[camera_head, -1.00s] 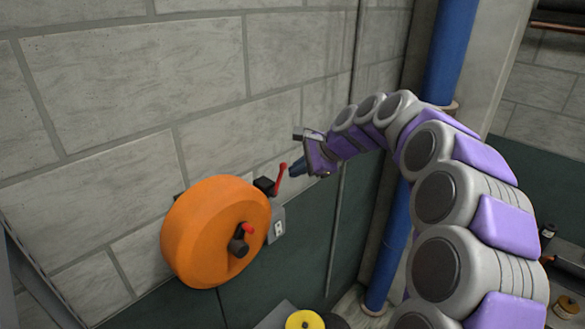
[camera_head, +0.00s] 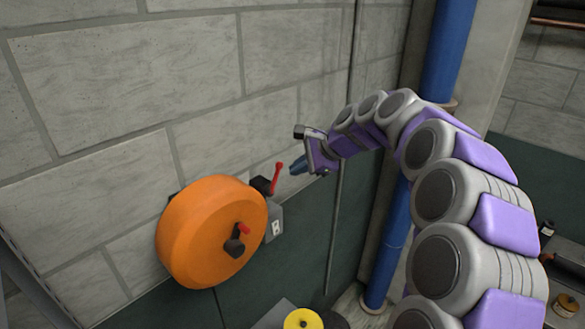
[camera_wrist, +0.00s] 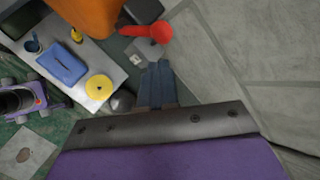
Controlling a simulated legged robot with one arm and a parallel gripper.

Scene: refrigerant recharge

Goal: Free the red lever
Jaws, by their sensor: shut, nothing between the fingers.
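The red lever (camera_head: 276,178) stands nearly upright from a black block (camera_head: 262,186) on the wall, behind the upper right of a round orange housing (camera_head: 200,243). In the wrist view the red lever (camera_wrist: 135,31) ends in a round red knob, just beyond my fingertips. My gripper (camera_head: 293,170) is just right of the lever, with a small gap between them. In the wrist view my gripper's (camera_wrist: 161,64) blue fingers are together and empty. Any catch holding the lever cannot be made out.
A dark crank with a red tip (camera_head: 240,235) projects from the orange housing's front. A grey socket box (camera_head: 275,223) sits below the lever. A thin pipe (camera_head: 338,220) runs down the wall behind my arm. A table (camera_wrist: 112,64) below holds a yellow disc (camera_wrist: 100,87) and a blue item.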

